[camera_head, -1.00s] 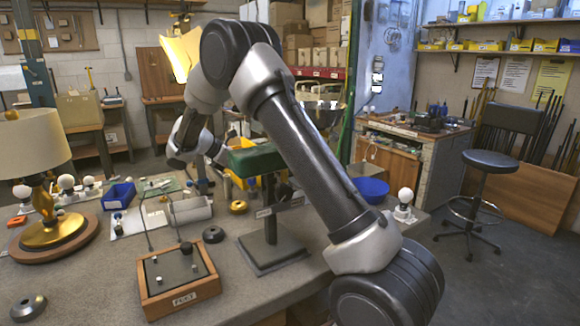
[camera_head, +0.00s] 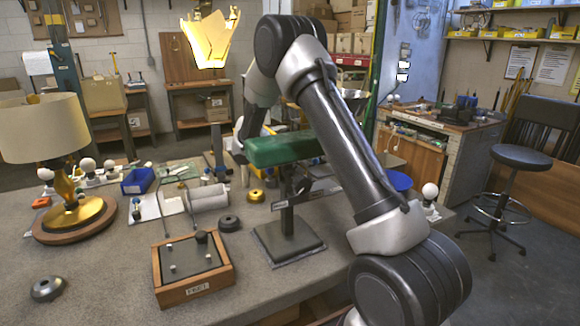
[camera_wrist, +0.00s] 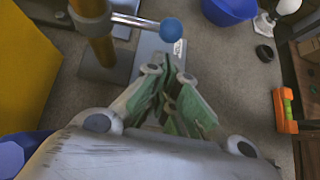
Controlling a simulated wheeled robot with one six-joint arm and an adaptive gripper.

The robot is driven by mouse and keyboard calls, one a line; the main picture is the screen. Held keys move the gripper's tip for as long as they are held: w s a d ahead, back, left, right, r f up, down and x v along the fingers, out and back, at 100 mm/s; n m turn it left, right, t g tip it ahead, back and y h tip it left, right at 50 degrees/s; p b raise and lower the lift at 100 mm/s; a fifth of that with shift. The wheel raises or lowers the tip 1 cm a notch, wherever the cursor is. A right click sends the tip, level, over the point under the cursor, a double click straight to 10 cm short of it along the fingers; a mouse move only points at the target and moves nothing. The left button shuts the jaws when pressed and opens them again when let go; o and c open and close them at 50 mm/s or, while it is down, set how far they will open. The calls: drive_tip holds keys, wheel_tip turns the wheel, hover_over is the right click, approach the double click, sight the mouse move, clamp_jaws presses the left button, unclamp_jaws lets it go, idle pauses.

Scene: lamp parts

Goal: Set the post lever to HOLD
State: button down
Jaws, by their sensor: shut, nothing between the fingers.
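The lever shows in the wrist view as a silver rod with a blue ball knob (camera_wrist: 172,30), reaching right from a brownish-yellow post (camera_wrist: 101,45) on a grey base. A small pale label lies just below the knob; I cannot read it, so its setting is unclear. My gripper (camera_wrist: 178,68), with green finger faces, is shut and empty. In the picture its tips are just below the knob; I cannot tell if they touch.
A yellow surface (camera_wrist: 30,60) fills the wrist view's left side. A blue bowl (camera_wrist: 229,9) and an orange level (camera_wrist: 285,111) lie right.

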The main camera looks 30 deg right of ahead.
drive_tip(key=shift+d+r, duration=0.1)
drive_tip(key=shift+d, duration=0.45)
drive_tip(key=shift+s+d, duration=0.3)
drive_tip(key=shift+d, duration=0.2)
drive_tip(key=shift+s+d, duration=0.2)
drive_tip(key=shift+d, duration=0.8)
drive_tip(key=shift+s+d, duration=0.2)
drive_tip(key=shift+d, duration=0.8)
